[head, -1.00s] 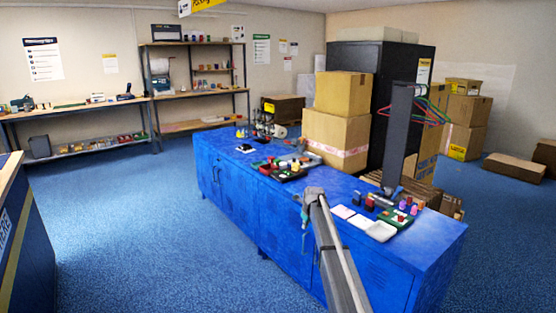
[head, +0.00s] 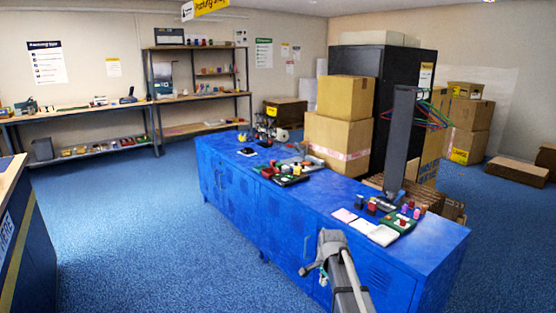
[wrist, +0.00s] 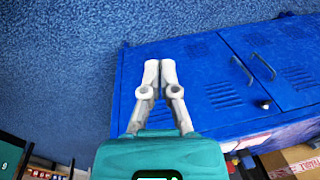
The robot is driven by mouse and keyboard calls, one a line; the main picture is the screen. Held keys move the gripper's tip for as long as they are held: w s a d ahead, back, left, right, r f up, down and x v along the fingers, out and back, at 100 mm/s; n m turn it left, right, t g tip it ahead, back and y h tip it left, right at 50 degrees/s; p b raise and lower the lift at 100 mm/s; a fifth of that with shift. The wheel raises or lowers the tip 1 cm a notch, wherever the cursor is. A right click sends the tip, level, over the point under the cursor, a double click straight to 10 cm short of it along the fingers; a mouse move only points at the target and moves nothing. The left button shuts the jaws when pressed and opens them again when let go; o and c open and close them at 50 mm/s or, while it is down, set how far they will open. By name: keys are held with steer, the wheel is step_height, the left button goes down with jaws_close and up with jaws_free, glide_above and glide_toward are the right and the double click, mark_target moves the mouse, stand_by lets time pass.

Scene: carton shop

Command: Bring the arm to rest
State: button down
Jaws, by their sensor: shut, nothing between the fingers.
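My gripper (wrist: 160,68) shows in the wrist view with its two pale fingers close together at the tips and nothing between them. Behind the fingers is the teal gripper body. In the head view my arm rises from the bottom edge in front of the blue cabinet (head: 274,220). A small teal part shows at the arm's left side there, but the fingers are too small to tell. The wrist view shows the cabinet's blue front (wrist: 208,82) with vents and handles, beyond the fingers.
On the cabinet top stand a dark tray of small parts (head: 287,179), a green tray (head: 401,222) and a white pad (head: 382,235). A dark upright post (head: 399,140) stands at the cabinet's far side. Stacked cartons (head: 337,143) are behind. Blue floor (head: 150,230) is clear to the left.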

steer(key=s+d+n+g, duration=0.2)
steer(key=s+n, duration=1)
steer(key=s, duration=1)
step_height(320, 180, up, 16)
steer(key=p, duration=1.6)
steer(key=shift+w+a+h, duration=0.2)
steer(key=shift+h, duration=0.1)
